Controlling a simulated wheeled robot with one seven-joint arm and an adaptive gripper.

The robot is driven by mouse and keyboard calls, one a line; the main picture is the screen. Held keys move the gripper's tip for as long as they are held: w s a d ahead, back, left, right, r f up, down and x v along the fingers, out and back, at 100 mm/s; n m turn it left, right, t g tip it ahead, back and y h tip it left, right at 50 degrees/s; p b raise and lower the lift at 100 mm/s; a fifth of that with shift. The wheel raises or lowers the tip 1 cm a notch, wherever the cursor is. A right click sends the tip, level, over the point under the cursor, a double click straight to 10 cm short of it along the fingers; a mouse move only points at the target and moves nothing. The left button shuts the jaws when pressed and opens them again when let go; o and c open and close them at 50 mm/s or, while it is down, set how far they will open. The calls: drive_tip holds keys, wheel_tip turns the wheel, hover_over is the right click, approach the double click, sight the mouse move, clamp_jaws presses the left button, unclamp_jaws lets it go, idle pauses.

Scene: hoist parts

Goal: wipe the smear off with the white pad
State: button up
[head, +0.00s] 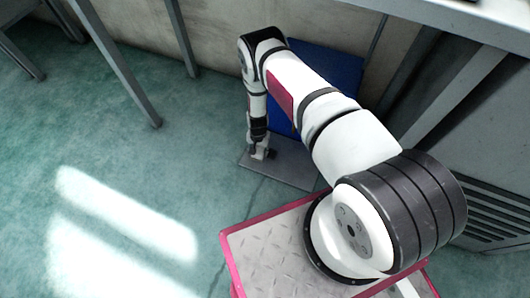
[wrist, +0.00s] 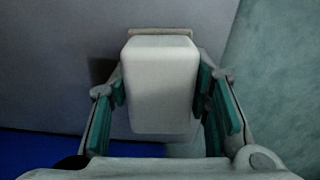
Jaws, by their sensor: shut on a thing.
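The white pad (wrist: 160,82) is a pale block with rounded edges, held between the teal-lined fingers of my gripper (wrist: 161,95) in the wrist view. In the head view my gripper (head: 260,153) points down at the left part of a flat grey plate (head: 292,167) on the floor. The pad is low over the plate, but I cannot tell whether it touches it. The same plate surface fills much of the wrist view (wrist: 60,70). I cannot make out a smear in either view; the pad, gripper and arm hide part of the plate.
A blue panel (head: 335,70) stands behind the plate, partly hidden by my arm. Grey table legs (head: 118,65) stand at the upper left, and a vented grey cabinet (head: 490,215) stands at the right. The green floor (head: 90,140) left of the plate is clear.

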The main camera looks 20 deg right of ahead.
sight(304, 172)
drive_tip(key=shift+w+a, duration=0.1)
drive_tip(key=shift+s+d+f+p, duration=0.15)
drive_tip(key=shift+s+d+p, duration=0.7)
drive_tip(key=shift+s+d, duration=1.75)
drive_tip(key=shift+s+d+p, duration=0.65)
drive_tip(key=shift+s+d, duration=1.8)
drive_tip(key=shift+s, duration=0.1)
drive_tip(key=shift+s+d+f, duration=0.1)
drive_tip(key=shift+s+d, duration=2.45)
drive_tip(key=shift+s, duration=0.05)
